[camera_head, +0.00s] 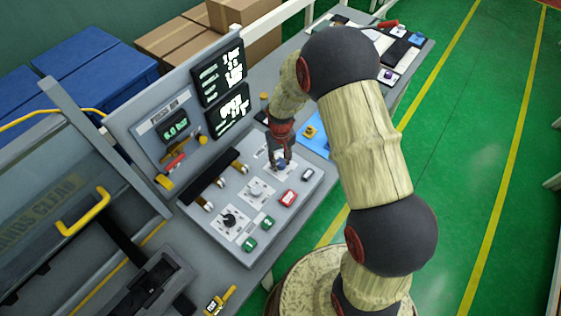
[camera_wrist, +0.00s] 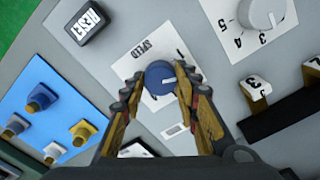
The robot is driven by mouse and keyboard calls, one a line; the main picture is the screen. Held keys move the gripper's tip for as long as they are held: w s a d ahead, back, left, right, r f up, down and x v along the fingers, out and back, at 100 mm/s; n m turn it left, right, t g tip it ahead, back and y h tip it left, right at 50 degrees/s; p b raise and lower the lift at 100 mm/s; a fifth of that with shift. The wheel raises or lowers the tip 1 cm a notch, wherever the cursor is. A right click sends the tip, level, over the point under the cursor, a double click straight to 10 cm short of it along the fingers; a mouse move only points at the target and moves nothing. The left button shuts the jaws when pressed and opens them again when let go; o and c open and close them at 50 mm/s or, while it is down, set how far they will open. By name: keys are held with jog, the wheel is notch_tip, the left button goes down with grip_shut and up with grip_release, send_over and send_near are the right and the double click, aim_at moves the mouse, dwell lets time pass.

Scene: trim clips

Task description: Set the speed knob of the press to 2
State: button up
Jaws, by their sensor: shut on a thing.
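The speed knob is a small round blue knob (camera_wrist: 160,74) with a white pointer line, on a white plate (camera_wrist: 134,67) marked SPEED. The pointer line points roughly to the right in the wrist view. My gripper (camera_wrist: 163,84) has its two fingers on either side of the knob, shut on it. Most of the scale digits are hidden by the fingers. In the head view my gripper (camera_head: 280,161) reaches down onto the upper right plate of the press panel (camera_head: 196,217), and the blue knob shows partly below it.
A grey knob (camera_wrist: 260,12) on a numbered plate sits beside it. A red button (camera_head: 288,198) and green buttons (camera_head: 251,244) are on the panel.

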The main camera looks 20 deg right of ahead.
aim_at(281, 162)
jog(key=shift+m, duration=1.6)
jog(key=o, duration=1.1)
jog(key=shift+o, duration=0.2)
notch_tip(281, 162, up, 12)
